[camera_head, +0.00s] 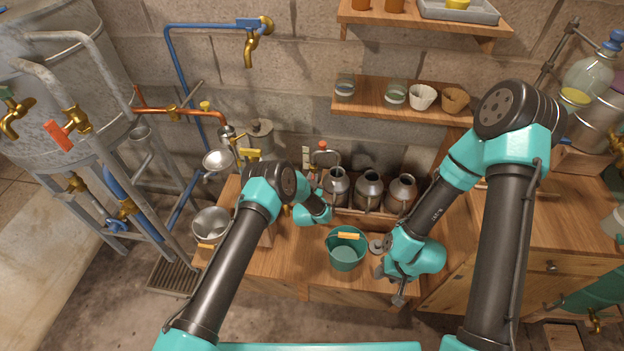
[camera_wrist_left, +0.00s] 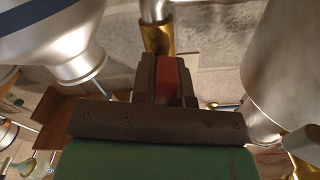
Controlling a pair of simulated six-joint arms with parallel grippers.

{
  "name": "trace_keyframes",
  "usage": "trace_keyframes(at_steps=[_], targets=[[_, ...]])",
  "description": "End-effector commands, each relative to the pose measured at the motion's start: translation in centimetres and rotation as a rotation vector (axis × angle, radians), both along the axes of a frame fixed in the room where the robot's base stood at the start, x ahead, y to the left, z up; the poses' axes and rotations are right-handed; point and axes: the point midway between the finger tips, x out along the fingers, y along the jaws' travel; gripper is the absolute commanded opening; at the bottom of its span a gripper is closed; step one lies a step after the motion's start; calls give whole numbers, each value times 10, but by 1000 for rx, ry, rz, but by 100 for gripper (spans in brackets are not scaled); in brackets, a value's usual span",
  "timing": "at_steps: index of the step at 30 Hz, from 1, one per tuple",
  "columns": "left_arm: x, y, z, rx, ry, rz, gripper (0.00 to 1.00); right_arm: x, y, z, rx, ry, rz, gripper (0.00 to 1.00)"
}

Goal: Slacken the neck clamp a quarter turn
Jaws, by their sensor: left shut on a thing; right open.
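My left gripper (camera_wrist_left: 168,92) is shut on a red piece (camera_wrist_left: 167,78) in the left wrist view. The red piece sits directly in front of a brass fitting (camera_wrist_left: 157,38) on a silver pipe. I cannot tell whether this red piece belongs to the neck clamp, and no clamp shows clearly in the head view. There, my left wrist (camera_head: 313,208) is just left of the metal cans, and its fingertips are hidden. My right gripper (camera_head: 396,290) is open and empty, low over the bench front, right of the teal bucket (camera_head: 346,251).
Several metal cans, one of them in the middle (camera_head: 369,188), stand behind the bucket. A metal bowl (camera_head: 211,224) is at the bench's left. The large still tank (camera_head: 55,90) with brass taps stands further left. In the wrist view, silver vessels flank the gripper closely on both sides.

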Motion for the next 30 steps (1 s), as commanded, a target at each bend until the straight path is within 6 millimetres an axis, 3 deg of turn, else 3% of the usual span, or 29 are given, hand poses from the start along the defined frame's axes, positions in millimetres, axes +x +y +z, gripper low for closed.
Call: trace_keyframes(at_steps=[15,26,27,30], targets=[[0,0,0,-321,46,0,0,0,0,0,0,0,0,43],[0,0,0,-352,50,0,0,0,0,0,0,0,0,43],[0,0,0,-352,50,0,16,0,0,0,0,0,0,43],[0,0,0,-352,50,0,26,0,0,0,0,0,0,43]])
